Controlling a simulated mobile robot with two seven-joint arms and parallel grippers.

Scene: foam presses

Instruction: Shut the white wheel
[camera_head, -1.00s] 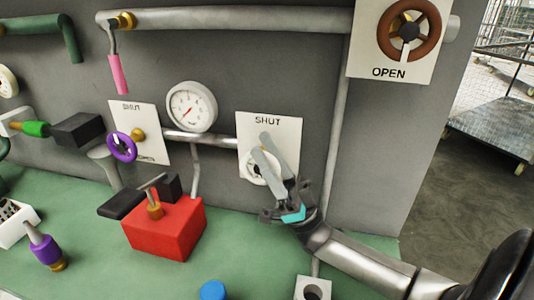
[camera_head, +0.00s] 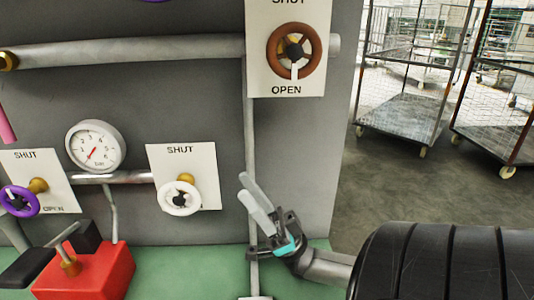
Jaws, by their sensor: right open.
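The white wheel (camera_head: 180,197) sits low on a white plate (camera_head: 194,160) on the grey panel. A brass hub shows behind the wheel's top. My right gripper (camera_head: 254,196) is to the right of the wheel and plate, apart from them, with its fingers pointing up and left. It is open and empty. My left gripper is not in view.
A brown wheel (camera_head: 294,52) on a SHUT/OPEN plate is above. A gauge (camera_head: 96,146), a purple wheel (camera_head: 19,201) and a red box (camera_head: 86,272) are at left. A vertical pipe (camera_head: 252,130) runs behind my gripper. Wire carts (camera_head: 405,100) stand at right.

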